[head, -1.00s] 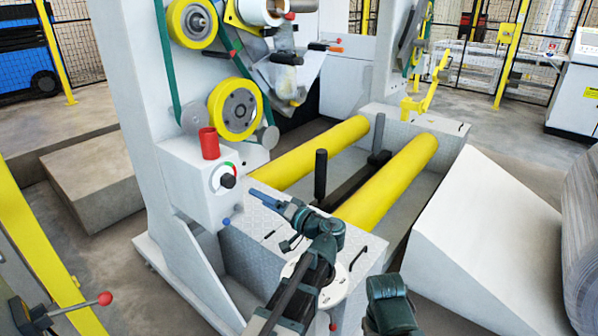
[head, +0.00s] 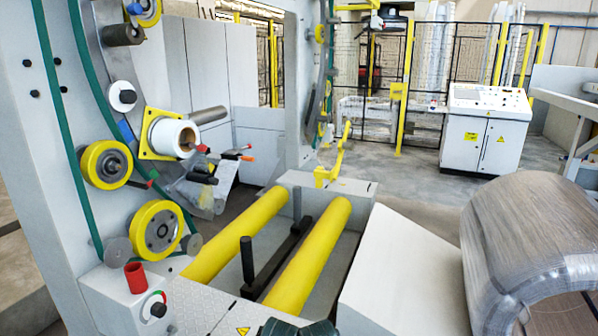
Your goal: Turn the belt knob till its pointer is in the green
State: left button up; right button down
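The belt knob (head: 158,309) is a small black knob at the lower left of the head view. It sits on a white dial (head: 147,304) on the front of a pale control box (head: 108,291). A coloured arc runs along the dial's upper right edge, with red showing. Neither of my grippers shows. Only a dark teal piece of my own arm shows at the bottom edge, right of the knob and apart from it.
A red cup-shaped part (head: 135,278) stands on the control box beside the knob. Yellow rollers (head: 312,255) and a black upright post (head: 247,262) lie to the right. A white ramp (head: 400,275) and a wrapped coil (head: 530,240) are at right. Yellow belt wheels (head: 157,230) are above.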

aim_at(158, 309)
jog(key=u, duration=1.25)
jog(key=k+j, duration=0.05)
